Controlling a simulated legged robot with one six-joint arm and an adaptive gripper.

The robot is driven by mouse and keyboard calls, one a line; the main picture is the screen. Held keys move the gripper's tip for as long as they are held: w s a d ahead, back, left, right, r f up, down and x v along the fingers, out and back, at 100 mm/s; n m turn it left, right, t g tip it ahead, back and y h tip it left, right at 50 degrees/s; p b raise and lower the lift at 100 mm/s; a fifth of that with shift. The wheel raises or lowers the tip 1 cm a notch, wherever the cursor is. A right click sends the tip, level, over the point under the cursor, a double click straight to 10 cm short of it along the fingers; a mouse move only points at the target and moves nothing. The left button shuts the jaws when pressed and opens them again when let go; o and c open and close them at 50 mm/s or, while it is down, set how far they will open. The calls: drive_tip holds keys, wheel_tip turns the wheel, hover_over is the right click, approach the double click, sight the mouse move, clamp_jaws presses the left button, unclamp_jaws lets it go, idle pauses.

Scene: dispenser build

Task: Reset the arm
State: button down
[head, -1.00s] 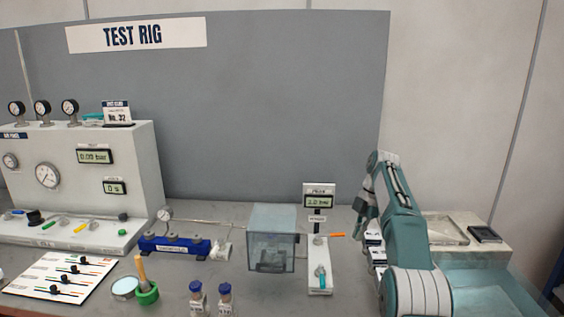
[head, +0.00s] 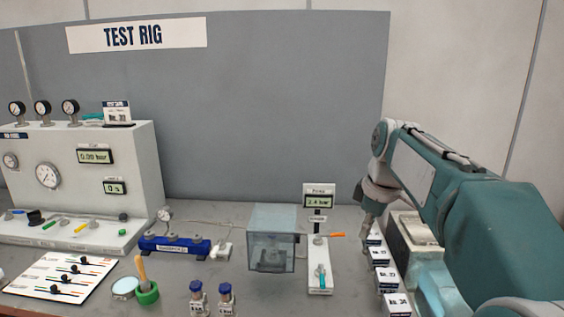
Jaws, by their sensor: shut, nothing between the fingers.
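My arm comes in from the lower right of the head view, folded with its elbow at the right and its wrist above the right part of the bench. My gripper (head: 368,222) hangs at the end of the wrist, pointing down, shut and empty. It is small in this view and partly against the arm. It hangs just above and behind a row of small white labelled boxes (head: 385,277), to the right of the stand with the orange lever (head: 337,235). I cannot tell how high it is above the bench.
A clear box (head: 271,250) stands mid-bench, beside a blue manifold (head: 175,246). Two blue-capped bottles (head: 226,298) and a green holder (head: 147,293) are in front. A white gauge panel (head: 75,180) is at left. A pale tray (head: 412,228) is partly hidden behind my arm.

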drive_tip(key=s+f+m+t, duration=0.1)
drive_tip(key=s+f+m, duration=0.2)
drive_tip(key=s, duration=0.5)
drive_tip(key=s+f+m+t+h, duration=0.1)
drive_tip(key=s+f+m, duration=0.3)
drive_tip(key=s, duration=0.4)
drive_tip(key=s+a+f+m+t, duration=0.1)
drive_tip(key=s+f+m, duration=0.2)
drive_tip(key=s, duration=0.5)
drive_tip(key=shift+s+f+m+t, duration=0.15)
drive_tip(key=shift+f+m+t, duration=0.2)
drive_tip(key=shift+m, duration=0.35)
drive_tip(key=shift+a+r, duration=0.1)
drive_tip(key=shift+r, duration=0.05)
idle(4.2)
